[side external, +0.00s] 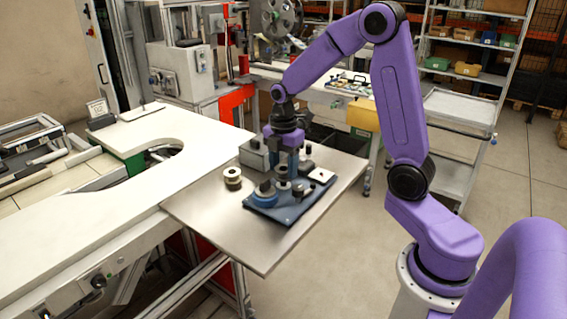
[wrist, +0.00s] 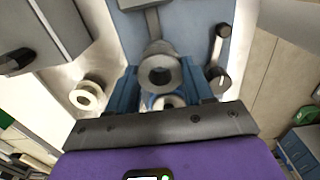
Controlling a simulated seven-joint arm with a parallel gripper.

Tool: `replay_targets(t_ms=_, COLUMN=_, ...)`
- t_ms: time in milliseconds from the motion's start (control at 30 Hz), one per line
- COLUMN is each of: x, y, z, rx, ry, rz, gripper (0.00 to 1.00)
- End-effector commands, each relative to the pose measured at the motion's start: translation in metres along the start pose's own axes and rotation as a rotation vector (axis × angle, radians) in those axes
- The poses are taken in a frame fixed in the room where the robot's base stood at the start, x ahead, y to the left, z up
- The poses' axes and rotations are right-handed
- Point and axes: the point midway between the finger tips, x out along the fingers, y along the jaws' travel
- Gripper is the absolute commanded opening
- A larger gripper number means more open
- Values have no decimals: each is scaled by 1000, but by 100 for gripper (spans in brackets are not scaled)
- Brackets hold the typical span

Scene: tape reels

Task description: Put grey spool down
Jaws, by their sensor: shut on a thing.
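My gripper (side external: 282,172) points down over the blue base plate (side external: 290,208) on the metal table. It is shut on the grey spool (wrist: 158,72), which sits between the two blue fingers in the wrist view. The spool's round end and dark centre hole face the camera. A round pale part with a hole (wrist: 167,102) shows close by the spool, partly covered. In the side view the fingers partly hide the spool, and I cannot tell whether it touches the plate.
A cream spool (side external: 232,178) stands on the table left of the plate. A grey box (side external: 254,156) stands behind it. The table's front left is bare.

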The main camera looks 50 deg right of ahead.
Motion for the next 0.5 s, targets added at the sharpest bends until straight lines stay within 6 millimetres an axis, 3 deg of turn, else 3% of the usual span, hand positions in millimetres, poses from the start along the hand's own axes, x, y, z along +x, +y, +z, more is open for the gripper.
replay_targets(t_ms=33, x=0, y=0, z=0, rx=0, ry=0, rz=0, gripper=23)
replay_targets(t_ms=67, x=0, y=0, z=0, rx=0, ry=0, rz=0, gripper=61)
replay_targets(t_ms=100, x=0, y=0, z=0, rx=0, ry=0, rz=1, gripper=74)
replay_targets(t_ms=500, x=-5, y=1, z=0, rx=0, ry=0, rz=4, gripper=77)
